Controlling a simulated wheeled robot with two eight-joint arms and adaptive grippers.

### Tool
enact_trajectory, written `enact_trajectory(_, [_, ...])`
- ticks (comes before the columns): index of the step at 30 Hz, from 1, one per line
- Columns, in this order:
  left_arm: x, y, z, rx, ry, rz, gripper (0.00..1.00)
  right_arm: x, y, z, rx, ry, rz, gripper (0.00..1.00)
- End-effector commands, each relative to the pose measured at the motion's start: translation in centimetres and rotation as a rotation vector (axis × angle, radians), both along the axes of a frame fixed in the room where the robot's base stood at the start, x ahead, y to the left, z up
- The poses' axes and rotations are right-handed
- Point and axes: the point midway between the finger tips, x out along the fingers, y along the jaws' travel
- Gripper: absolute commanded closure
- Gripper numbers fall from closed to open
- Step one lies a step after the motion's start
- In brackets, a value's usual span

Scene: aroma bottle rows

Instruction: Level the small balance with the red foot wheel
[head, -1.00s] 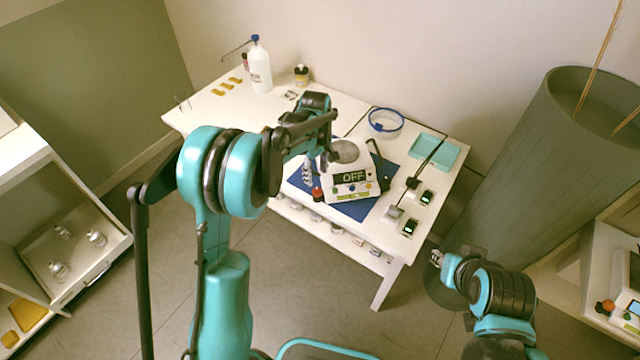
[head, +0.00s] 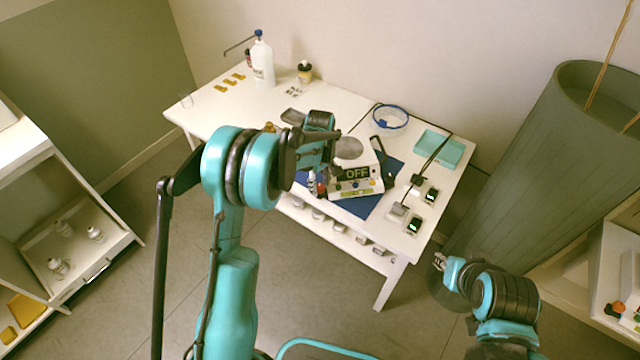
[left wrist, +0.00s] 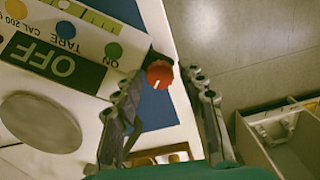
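The small balance (head: 348,172) is a white box with a round grey pan and a dark display reading OFF. It stands on a blue mat (head: 360,207) and shows upside down in the left wrist view (left wrist: 95,20). Its red foot wheel (left wrist: 159,74), with a white mark, sits at the balance's left front corner, also in the head view (head: 321,188). My left gripper (left wrist: 163,76) is open, with one finger on either side of the wheel; contact cannot be told. My right gripper (head: 438,261) hangs right of the table, small and away from the balance.
Behind the balance are a blue-rimmed dish (head: 388,118) and a teal tray (head: 440,149). Two small devices with green displays (head: 413,225) and cables stand to its right. A white bottle (head: 262,62) is at the back left. The table's front edge lies close to the wheel.

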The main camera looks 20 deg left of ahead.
Motion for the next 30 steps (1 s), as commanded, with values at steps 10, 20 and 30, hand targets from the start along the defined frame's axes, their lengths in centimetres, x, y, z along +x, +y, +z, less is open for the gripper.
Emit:
enact_trajectory(10, [0.00,0.00,0.01,0.000,0.000,-0.004,1.00,0.00,0.00,-0.01,0.000,0.000,0.000,0.70])
enact_trajectory(20, [0.00,0.00,0.01,0.000,0.000,-0.118,1.00,0.00,0.00,0.02,0.000,0.000,0.000,0.70])
enact_trajectory(30, [0.00,0.00,0.01,0.000,0.000,-0.412,1.00,0.00,0.00,0.09,0.000,0.000,0.000,0.70])
